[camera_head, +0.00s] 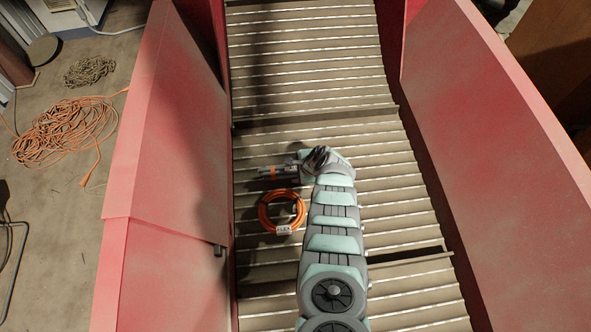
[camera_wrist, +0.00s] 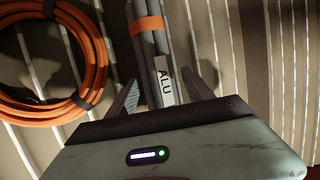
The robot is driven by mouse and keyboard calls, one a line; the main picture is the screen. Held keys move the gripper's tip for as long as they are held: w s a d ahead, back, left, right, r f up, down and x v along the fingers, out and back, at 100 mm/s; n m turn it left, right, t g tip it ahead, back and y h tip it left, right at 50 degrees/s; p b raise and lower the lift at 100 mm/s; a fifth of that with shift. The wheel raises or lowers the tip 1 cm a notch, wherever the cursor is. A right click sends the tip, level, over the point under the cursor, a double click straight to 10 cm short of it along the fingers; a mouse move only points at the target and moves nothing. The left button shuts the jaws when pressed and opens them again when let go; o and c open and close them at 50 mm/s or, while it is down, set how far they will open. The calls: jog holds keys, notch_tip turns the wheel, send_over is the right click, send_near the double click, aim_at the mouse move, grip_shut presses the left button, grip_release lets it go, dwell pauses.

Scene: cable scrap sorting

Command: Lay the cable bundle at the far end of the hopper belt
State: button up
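A bundle of grey cables (camera_wrist: 143,42) with an orange band and a white ALU tag lies between the finger tips in the wrist view. In the head view its end and orange band (camera_head: 281,173) show just left of my gripper (camera_head: 299,166), which partly hides it. My gripper's fingers (camera_wrist: 162,88) are open, one on each side of the bundle, with gaps showing. I cannot tell how high they are above the belt. The slatted hopper belt (camera_head: 310,90) runs up the head view to its far end at the top.
An orange cable coil (camera_head: 263,222) with a FLEX tag lies on the belt close to the bundle; it also shows left in the wrist view (camera_wrist: 97,62). Red side walls (camera_head: 160,170) flank the belt. The belt beyond my gripper is clear. Loose orange cable (camera_head: 62,130) lies on the floor outside.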

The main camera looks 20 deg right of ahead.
jog(key=shift+o, duration=0.4)
jog(key=shift+r, duration=0.1)
jog(key=shift+s+r+p, duration=0.1)
jog(key=shift+r+p, duration=0.1)
jog(key=shift+p, duration=0.2)
jog(key=p+v, duration=1)
jog(key=v, duration=0.1)
jog(key=shift+s+r, duration=0.2)
jog(key=shift+r, duration=0.05)
jog(key=shift+d, duration=0.1)
